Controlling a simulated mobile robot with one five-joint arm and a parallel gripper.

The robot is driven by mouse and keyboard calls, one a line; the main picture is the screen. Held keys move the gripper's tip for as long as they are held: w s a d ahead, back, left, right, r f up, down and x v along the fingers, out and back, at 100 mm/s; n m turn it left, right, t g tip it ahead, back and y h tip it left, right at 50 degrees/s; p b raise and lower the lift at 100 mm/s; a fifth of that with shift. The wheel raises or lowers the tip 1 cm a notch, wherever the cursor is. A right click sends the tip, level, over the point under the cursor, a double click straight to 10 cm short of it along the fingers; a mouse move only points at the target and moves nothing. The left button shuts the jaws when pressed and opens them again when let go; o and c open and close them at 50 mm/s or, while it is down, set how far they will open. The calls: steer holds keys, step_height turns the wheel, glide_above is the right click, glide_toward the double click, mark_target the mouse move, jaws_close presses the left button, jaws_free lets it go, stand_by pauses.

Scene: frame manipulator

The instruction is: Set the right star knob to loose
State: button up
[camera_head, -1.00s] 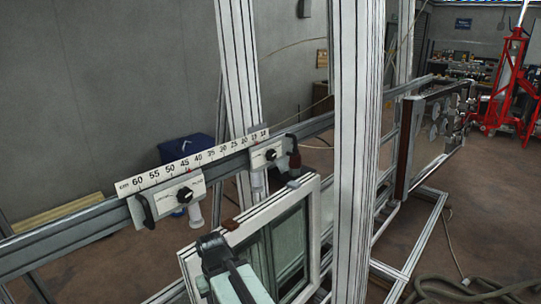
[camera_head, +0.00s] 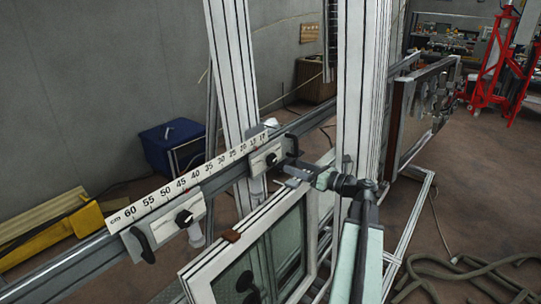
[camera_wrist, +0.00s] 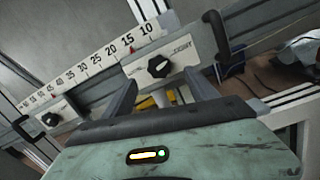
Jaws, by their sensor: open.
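The right star knob (camera_head: 271,158) is a small black knob on a white plate near the low-number end of the scale. In the wrist view this knob (camera_wrist: 158,66) has a light pointer line. Lettering to its right appears to read TIGHT; any left label is not legible. My gripper (camera_head: 292,168) is open, close in front of the right plate. In the wrist view its two fingers (camera_wrist: 160,82) stand apart below and to either side of the knob, with nothing between them. The left star knob (camera_head: 184,217) sits on a similar plate; it also shows in the wrist view (camera_wrist: 50,119).
A cm scale (camera_head: 165,187) runs along the grey rail. Black handles (camera_head: 143,245) stick out beside the plates. A white framed window (camera_head: 240,262) stands below, and a white upright post (camera_head: 357,100) is right of my gripper. A blue bin (camera_head: 172,145) stands behind.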

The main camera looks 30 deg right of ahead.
mark_target(274, 160)
steer(key=x, duration=0.8)
steer(key=shift+a, duration=0.2)
steer(key=c, duration=1.4)
